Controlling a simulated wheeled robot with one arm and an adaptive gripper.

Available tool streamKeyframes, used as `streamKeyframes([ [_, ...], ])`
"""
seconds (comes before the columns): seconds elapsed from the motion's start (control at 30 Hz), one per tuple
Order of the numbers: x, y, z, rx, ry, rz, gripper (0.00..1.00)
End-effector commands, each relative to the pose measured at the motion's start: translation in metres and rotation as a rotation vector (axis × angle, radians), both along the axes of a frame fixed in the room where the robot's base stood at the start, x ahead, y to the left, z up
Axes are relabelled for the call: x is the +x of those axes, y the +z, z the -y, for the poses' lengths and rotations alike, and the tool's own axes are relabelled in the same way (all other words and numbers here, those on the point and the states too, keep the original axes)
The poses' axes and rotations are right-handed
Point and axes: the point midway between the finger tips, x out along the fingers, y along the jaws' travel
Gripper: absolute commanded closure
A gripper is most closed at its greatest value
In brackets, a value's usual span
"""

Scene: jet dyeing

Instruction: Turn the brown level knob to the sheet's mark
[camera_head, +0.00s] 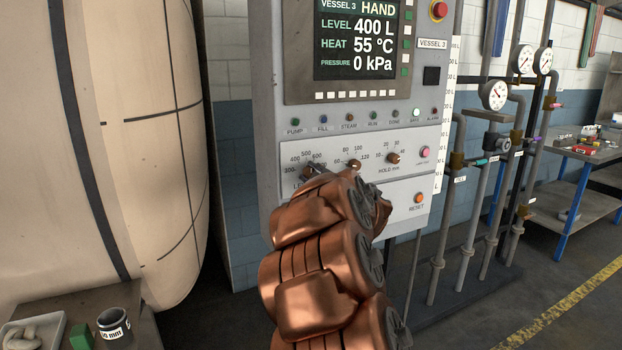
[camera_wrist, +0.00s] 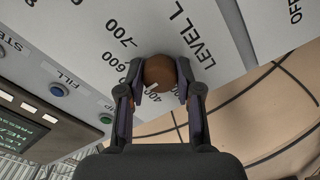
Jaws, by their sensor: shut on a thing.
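The brown level knob (camera_wrist: 160,72) sits on the control panel between my gripper's two fingers (camera_wrist: 160,90) in the wrist view. The fingers touch it on both sides and are shut on it. In the head view my gripper (camera_head: 322,172) is at the level scale, and my arm hides most of the knob. The display (camera_head: 357,40) reads LEVEL 400 L. I cannot identify the sheet.
The heat knob (camera_head: 354,164) and hold knob (camera_head: 393,158) are close to the right. The pink button (camera_head: 425,152) and orange reset button (camera_head: 419,198) are farther right. A pale vessel (camera_head: 150,130) stands left, with gauges and pipes (camera_head: 480,200) right.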

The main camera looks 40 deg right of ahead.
Motion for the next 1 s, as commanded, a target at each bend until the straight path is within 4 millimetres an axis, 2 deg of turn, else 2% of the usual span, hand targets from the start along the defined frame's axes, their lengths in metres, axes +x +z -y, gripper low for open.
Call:
streamKeyframes([
  [0.5, 0.0000, -0.0007, -0.0001, -0.020, 0.000, -0.009, 1.00],
  [0.53, 0.0000, -0.0007, -0.0001, -0.020, 0.000, -0.009, 0.64],
  [0.77, 0.0000, -0.0004, -0.0001, -0.020, 0.001, -0.008, 0.40],
  [1.0, 0.0000, -0.0002, 0.0000, -0.020, 0.000, -0.007, 0.40],
])
